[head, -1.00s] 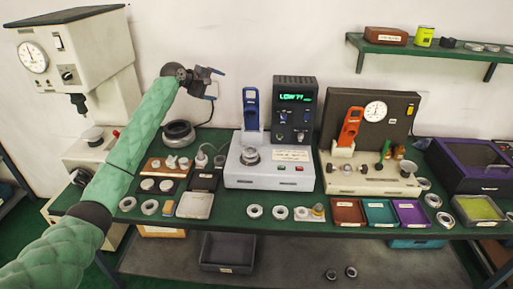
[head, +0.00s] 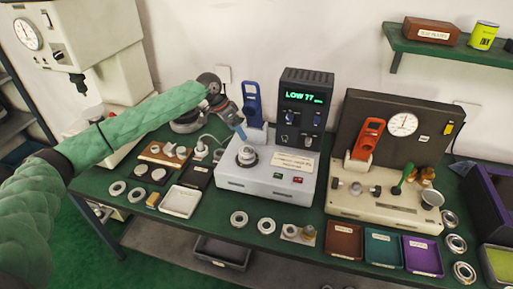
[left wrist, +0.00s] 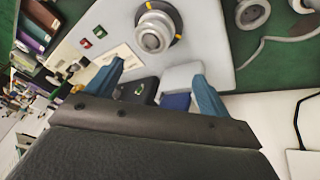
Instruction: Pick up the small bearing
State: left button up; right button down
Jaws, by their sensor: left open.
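A small metal bearing ring (head: 246,155) sits on the round fixture of the grey tester (head: 262,188), whose display reads LOW 77. It also shows in the left wrist view (left wrist: 153,33), beyond my fingertips. My left gripper (head: 239,131) is above and just behind the fixture, apart from the ring. Its blue fingers (left wrist: 157,82) are spread with nothing between them. Other rings lie on the green bench: a pair at front centre (head: 239,219) and a pair at left (head: 117,188). Which ring is the small bearing I cannot tell for sure. My right gripper is not in view.
A beige gauge station (head: 385,205) with an orange handle stands right of the tester. Brown (head: 345,240), teal (head: 383,249) and purple (head: 422,256) trays line the front edge. A pale tray (head: 180,201) and a white press (head: 85,35) are at left.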

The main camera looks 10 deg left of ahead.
aim_at(244, 148)
pick_arm(q)
jog(key=m, duration=0.2)
jog(key=f+m+p, duration=0.1)
jog(key=m, duration=0.1)
jog(key=s+d+f+m, duration=0.1)
jog(key=m, duration=0.2)
jog(key=shift+s+f+g, duration=0.1)
jog(key=shift+f+g, duration=0.1)
jog(key=shift+g, duration=0.2)
jog(key=p+x, duration=0.3)
jog(key=x, duration=0.1)
jog(key=shift+s+p, duration=0.15)
jog(key=shift+p, duration=0.15)
jog(key=shift+d+f, duration=0.2)
jog(key=shift+f, duration=0.4)
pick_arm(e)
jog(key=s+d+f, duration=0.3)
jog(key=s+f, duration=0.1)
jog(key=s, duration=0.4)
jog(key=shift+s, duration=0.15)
pick_arm(q)
jog(key=shift+c, duration=0.2)
